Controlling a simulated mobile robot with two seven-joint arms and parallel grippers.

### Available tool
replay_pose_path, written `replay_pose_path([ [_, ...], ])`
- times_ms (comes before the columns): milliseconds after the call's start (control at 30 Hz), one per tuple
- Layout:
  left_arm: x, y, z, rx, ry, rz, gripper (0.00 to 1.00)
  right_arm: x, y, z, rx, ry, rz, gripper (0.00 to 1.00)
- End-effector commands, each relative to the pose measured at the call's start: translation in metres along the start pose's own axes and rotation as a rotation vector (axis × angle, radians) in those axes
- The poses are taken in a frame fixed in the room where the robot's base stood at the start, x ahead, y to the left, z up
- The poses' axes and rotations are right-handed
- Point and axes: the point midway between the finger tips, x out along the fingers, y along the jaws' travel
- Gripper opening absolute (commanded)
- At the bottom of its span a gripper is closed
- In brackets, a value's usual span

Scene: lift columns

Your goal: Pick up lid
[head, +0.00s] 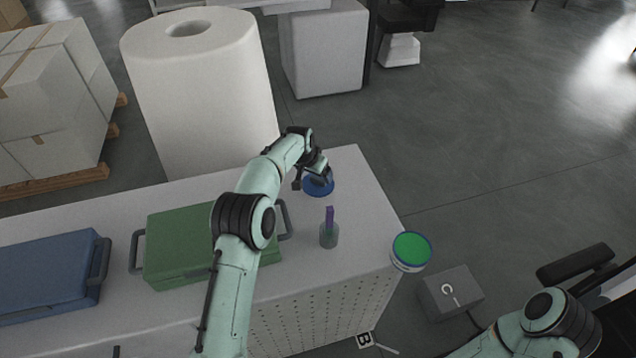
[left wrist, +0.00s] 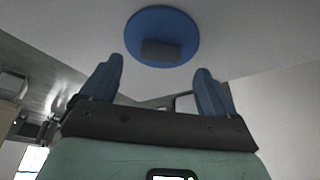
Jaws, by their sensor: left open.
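The lid is a round blue disc (head: 320,190) with a block-shaped handle, lying on the white table top near its far right end. In the left wrist view the lid (left wrist: 162,20) shows whole, its dark handle facing the gripper. My left gripper (head: 311,181) is over the lid in the head view and hides part of it. In the left wrist view its two blue fingers (left wrist: 160,72) are spread wide with nothing between them, and the handle is beyond their tips. My right arm shows at the lower right of the head view; its gripper is out of frame.
A clear cup with a purple item (head: 329,236) stands nearer on the table. A green case (head: 180,245) and a blue case (head: 45,280) lie to the left. A green-topped tub (head: 411,251) is at the right edge. A big white roll (head: 205,100) stands behind.

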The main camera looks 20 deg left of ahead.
Motion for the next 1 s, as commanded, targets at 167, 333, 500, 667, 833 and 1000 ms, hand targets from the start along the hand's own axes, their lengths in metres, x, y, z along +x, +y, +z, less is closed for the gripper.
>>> replay_pose_path([
  [167,0.027,-0.001,-0.002,0.001,0.0,-0.001,0.89,-0.008,-0.006,-0.009,-0.004,0.011,-0.004,0.0],
  [333,0.038,-0.001,-0.002,0.001,0.003,-0.001,0.89,-0.009,-0.007,-0.011,-0.005,0.013,-0.005,0.0],
  [500,0.039,0.0,-0.001,0.001,0.001,-0.001,0.89,-0.009,-0.007,-0.01,-0.004,0.012,-0.004,0.0],
  [667,0.039,0.0,-0.001,0.0,0.001,-0.001,0.44,-0.009,-0.007,-0.01,-0.004,0.012,-0.004,0.0],
  [833,0.039,0.0,-0.001,0.001,0.001,-0.001,0.29,-0.009,-0.007,-0.01,-0.004,0.012,-0.004,0.0],
  [1000,0.037,0.0,-0.002,0.001,0.002,-0.001,0.29,-0.009,-0.007,-0.01,-0.004,0.012,-0.004,0.0],
])
